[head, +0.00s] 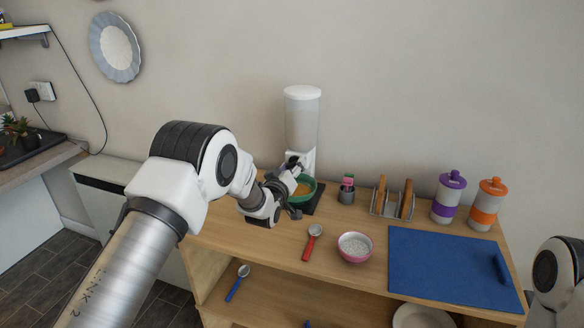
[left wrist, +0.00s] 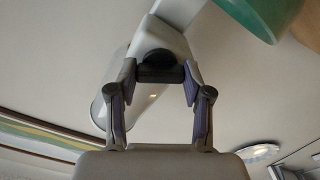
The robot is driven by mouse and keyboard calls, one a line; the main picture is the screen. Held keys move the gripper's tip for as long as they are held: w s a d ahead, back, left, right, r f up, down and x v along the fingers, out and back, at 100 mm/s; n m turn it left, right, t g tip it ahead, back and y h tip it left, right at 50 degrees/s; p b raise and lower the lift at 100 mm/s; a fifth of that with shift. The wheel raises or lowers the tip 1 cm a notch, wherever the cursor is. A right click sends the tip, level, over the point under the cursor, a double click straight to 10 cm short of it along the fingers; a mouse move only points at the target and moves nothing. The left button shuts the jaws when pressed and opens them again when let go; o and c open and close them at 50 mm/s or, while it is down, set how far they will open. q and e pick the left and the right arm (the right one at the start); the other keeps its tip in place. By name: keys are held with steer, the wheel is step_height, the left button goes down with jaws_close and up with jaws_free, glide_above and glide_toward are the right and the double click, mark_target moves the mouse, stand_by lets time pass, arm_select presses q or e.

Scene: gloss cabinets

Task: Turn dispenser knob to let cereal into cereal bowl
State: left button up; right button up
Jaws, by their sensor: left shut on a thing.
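The cereal dispenser (head: 302,122) stands upright against the wall, with a white lid, a clear body and a white lower part. Its black knob (left wrist: 158,60) shows in the left wrist view between the fingertips of my left gripper (left wrist: 160,73), which is shut on it. In the head view my left gripper (head: 287,172) reaches the dispenser's front, and the knob is largely hidden there. The green cereal bowl (head: 309,196) stands under the dispenser's outlet, with something orange-brown inside, partly covered by my gripper. It also shows in the left wrist view (left wrist: 252,15). My right gripper is out of view.
A red spoon (head: 313,241) and a pink bowl (head: 354,258) lie in front. A toast rack (head: 391,213), a blue board (head: 440,265), a purple-lidded jar (head: 448,197) and an orange-lidded jar (head: 487,204) are to the right. A blue spoon (head: 236,284) lies on the lower shelf.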

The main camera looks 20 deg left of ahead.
arm_select(q)
steer(key=shift+f+m, duration=0.1)
steer(key=shift+m, duration=0.3)
steer(key=m+b, duration=0.2)
steer(key=m, duration=0.2)
steer(key=shift+m+b, duration=0.3)
steer(key=shift+b, duration=0.1)
steer(key=m+b, duration=0.2)
steer(key=m, duration=0.4)
steer(key=m+b, duration=0.2)
steer(key=m, duration=0.4)
steer(key=shift+m, duration=0.3)
steer(key=m+b, duration=0.1)
steer(key=m, duration=0.4)
steer(key=shift+m+b, duration=0.35)
steer(key=shift+m, duration=0.05)
steer(key=o, duration=1.2)
steer(key=shift+c, duration=0.2)
